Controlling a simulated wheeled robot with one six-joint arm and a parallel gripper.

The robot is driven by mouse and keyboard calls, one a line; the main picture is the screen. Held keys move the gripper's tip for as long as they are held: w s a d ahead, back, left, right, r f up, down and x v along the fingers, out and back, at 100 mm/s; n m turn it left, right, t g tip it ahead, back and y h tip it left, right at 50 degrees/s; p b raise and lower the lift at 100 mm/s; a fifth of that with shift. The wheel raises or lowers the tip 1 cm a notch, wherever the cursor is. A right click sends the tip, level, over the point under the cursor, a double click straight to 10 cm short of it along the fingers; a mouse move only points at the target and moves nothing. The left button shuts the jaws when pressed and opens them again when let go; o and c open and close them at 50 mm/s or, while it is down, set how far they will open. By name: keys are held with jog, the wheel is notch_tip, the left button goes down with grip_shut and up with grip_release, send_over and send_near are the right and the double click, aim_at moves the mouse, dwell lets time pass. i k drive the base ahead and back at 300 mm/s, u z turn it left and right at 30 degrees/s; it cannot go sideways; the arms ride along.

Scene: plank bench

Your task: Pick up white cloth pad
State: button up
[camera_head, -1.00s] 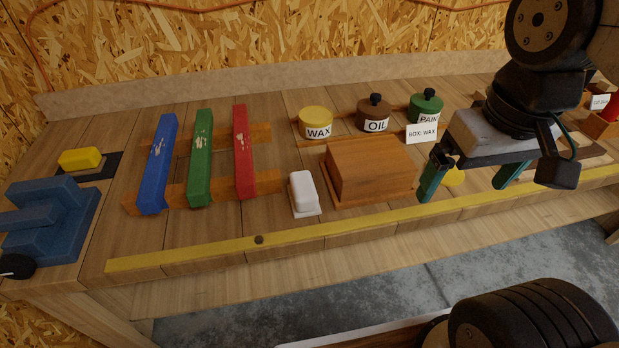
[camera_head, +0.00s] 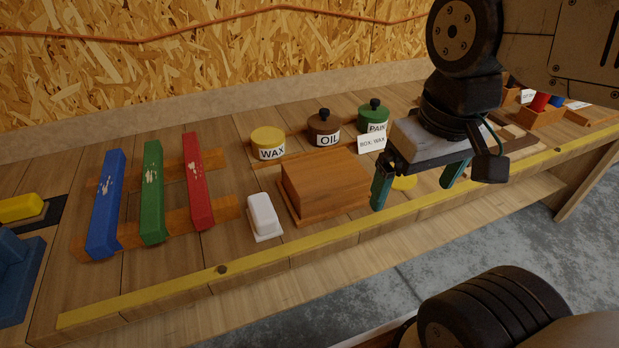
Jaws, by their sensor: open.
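The white pad (camera_head: 263,213) is a small upright-edged white block on a thin pale base. It sits on the bench just left of the wooden box (camera_head: 325,185), near the yellow front strip. My gripper (camera_head: 412,194) is open and empty, its two teal fingers pointing down. It hangs over the front part of the bench, right of the wooden box and well to the right of the white pad.
Blue (camera_head: 107,205), green (camera_head: 151,190) and red (camera_head: 197,180) bars lie on wooden rails left of the pad. Wax (camera_head: 268,142), oil (camera_head: 323,127) and paint (camera_head: 373,117) containers stand behind the box. Bare planks lie in front of the pad.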

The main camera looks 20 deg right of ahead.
aim_at(263, 219)
jog(key=k, duration=1.25)
jog(key=u, duration=0.8)
jog(key=i, duration=1.2)
jog(key=z, duration=0.75)
